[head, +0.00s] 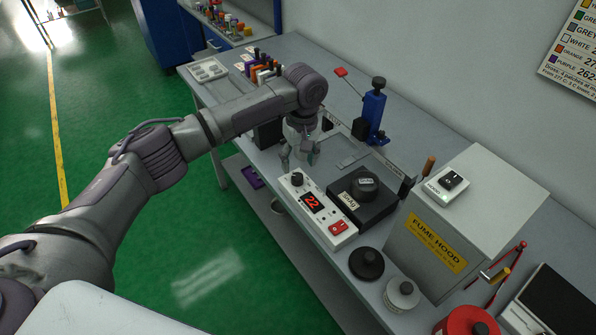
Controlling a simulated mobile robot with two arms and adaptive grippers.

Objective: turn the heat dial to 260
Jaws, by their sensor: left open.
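The heat dial is a black knob (296,179) on the far end of a white control box (318,208) near the bench's front edge. A red display (312,202) on the box reads 22, and a red switch (338,227) sits at its near end. My left gripper (299,160) is open and empty, pointing down just beyond the knob. Its fingers appear apart from the knob, though the exact gap is hard to judge. My right gripper is not in view.
A black block (362,205) stands right beside the control box. Dark and grey round weights (366,263) lie nearer. A colour chart (574,55) hangs on the wall.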

